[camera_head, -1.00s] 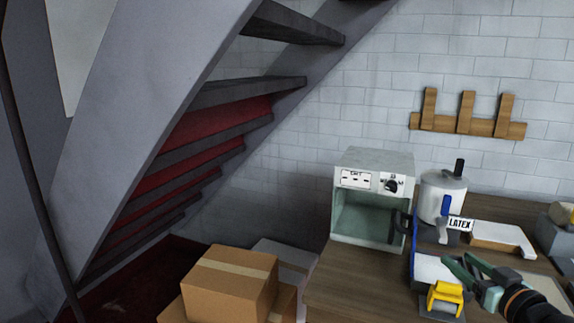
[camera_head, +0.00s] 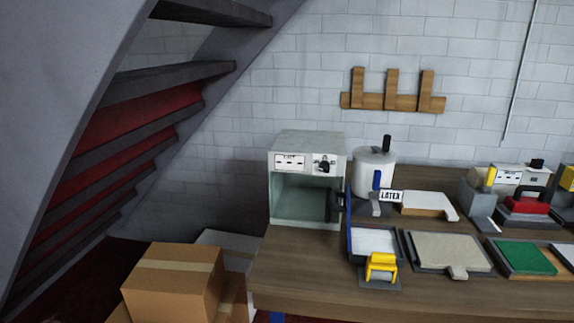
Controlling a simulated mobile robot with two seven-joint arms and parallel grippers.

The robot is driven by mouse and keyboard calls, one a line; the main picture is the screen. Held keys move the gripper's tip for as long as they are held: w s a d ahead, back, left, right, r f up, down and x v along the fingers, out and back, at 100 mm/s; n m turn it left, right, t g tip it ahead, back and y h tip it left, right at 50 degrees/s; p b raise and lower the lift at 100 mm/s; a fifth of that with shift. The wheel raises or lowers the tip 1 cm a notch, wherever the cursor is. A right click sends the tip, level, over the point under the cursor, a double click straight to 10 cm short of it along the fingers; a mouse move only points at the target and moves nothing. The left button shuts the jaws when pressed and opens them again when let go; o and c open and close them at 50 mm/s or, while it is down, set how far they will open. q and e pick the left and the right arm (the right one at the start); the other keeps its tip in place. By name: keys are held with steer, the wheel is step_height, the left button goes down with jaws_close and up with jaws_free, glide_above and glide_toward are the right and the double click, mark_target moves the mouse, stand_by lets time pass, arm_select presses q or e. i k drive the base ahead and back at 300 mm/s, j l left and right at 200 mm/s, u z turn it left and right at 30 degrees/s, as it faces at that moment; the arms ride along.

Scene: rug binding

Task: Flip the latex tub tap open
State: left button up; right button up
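The latex tub (camera_head: 373,172) is a white cylinder with a black handle on its lid, standing at the back of the wooden bench. A blue tap lever (camera_head: 376,180) stands upright on its front, above a grey spout (camera_head: 379,197). A white LATEX label (camera_head: 391,196) sits beside the spout. A tray (camera_head: 372,241) with blue sides and a white inside lies in front of the tub. Neither of my grippers is in view.
A grey-green open-fronted box with a dial (camera_head: 305,139) stands left of the tub. A white-topped block (camera_head: 427,203), a beige board (camera_head: 447,250) and a green pad (camera_head: 523,257) lie to the right. Cardboard boxes (camera_head: 170,283) stand left of the bench.

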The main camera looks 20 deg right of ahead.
mark_target(378, 173)
steer(key=k+l, duration=0.1)
steer(key=l, duration=0.3)
steer(key=k+l+u, duration=0.1)
steer(key=l, duration=0.3)
steer(key=k+l, duration=0.15)
steer(key=l, duration=0.3)
steer(key=k+l+u, duration=0.1)
steer(key=l, duration=0.3)
steer(key=k+l, duration=0.15)
steer(key=l, duration=0.25)
steer(key=k+l+u, duration=0.1)
steer(key=l, duration=0.25)
